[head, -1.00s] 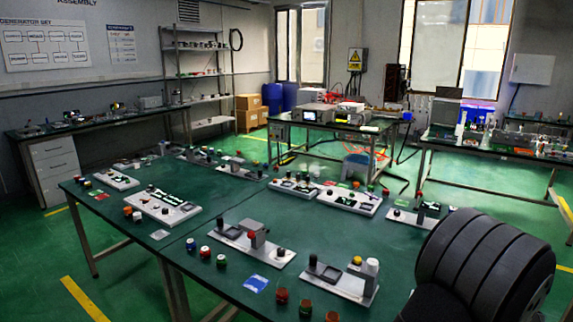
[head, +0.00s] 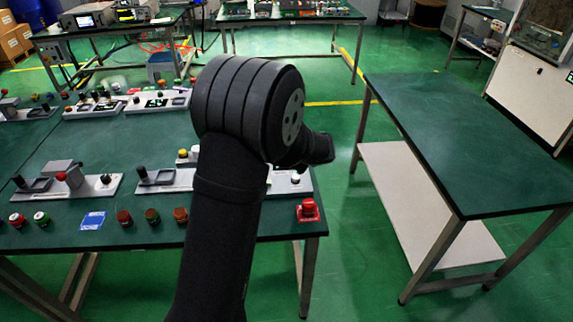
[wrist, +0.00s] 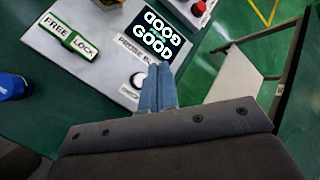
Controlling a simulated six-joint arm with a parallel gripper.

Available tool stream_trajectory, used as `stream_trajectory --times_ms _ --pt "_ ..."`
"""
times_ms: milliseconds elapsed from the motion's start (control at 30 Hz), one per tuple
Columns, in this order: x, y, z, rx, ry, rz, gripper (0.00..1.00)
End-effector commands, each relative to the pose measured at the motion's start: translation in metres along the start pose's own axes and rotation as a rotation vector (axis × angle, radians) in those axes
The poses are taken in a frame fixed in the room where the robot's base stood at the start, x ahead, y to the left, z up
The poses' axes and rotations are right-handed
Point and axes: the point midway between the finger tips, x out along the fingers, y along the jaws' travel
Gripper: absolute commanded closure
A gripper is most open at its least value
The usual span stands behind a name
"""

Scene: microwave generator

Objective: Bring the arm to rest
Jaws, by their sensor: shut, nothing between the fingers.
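My gripper (wrist: 158,72) shows in the wrist view with its two blue fingers together and nothing between them. It points over a grey panel (wrist: 85,78) on the green table. The panel carries a green switch (wrist: 68,37) labelled FREE and LOCK, and a dark display (wrist: 158,38) reading GOOD. In the head view my arm rises in front of the table (head: 135,170). The gripper itself is hidden behind my arm there.
A red button (head: 308,209) stands at the table's right corner. Several coloured buttons and a blue card (head: 93,221) lie along the front edge. An empty green table (head: 460,140) with a white lower shelf (head: 400,190) stands to the right, across a gap of open floor.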

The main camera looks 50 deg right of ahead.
Motion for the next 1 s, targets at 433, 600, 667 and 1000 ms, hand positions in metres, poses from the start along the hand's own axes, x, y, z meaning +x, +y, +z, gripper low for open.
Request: stream_trajectory --times_ms 433,600,667,1000 --pt "0.0 0.0 0.0 0.0 0.0 0.0 1.0" --pt "0.0 0.0 0.0 0.0 0.0 0.0 1.0" --pt "0.001 0.001 -0.001 0.0 0.0 0.001 1.0" --pt "-0.011 -0.009 0.009 -0.006 -0.003 -0.003 1.0"
